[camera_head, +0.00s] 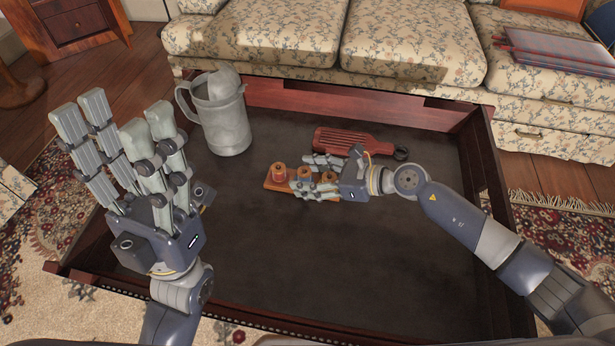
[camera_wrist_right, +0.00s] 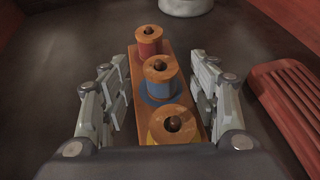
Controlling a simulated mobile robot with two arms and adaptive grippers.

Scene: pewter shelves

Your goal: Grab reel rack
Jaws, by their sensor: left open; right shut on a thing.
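The reel rack (camera_head: 276,186) is a small orange-brown wooden board on the dark table floor, carrying a row of spools. In the right wrist view the rack (camera_wrist_right: 143,113) shows red, blue and yellow thread under wooden tops. My right gripper (camera_head: 305,174) is shut on the rack, with its fingers along both long sides; they also show left and right of it in the right wrist view (camera_wrist_right: 160,88). The rack's near end is partly hidden by the gripper. My left gripper (camera_head: 122,118) is open and empty, fingers pointing up, at the table's left side.
A grey metal pitcher (camera_head: 224,128) stands behind and left of the rack. A red slatted object (camera_head: 340,143) with a dark ring lies close behind the right gripper. Raised wooden edges (camera_head: 487,160) border the table. A floral sofa (camera_head: 410,45) stands behind. The table's front is clear.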

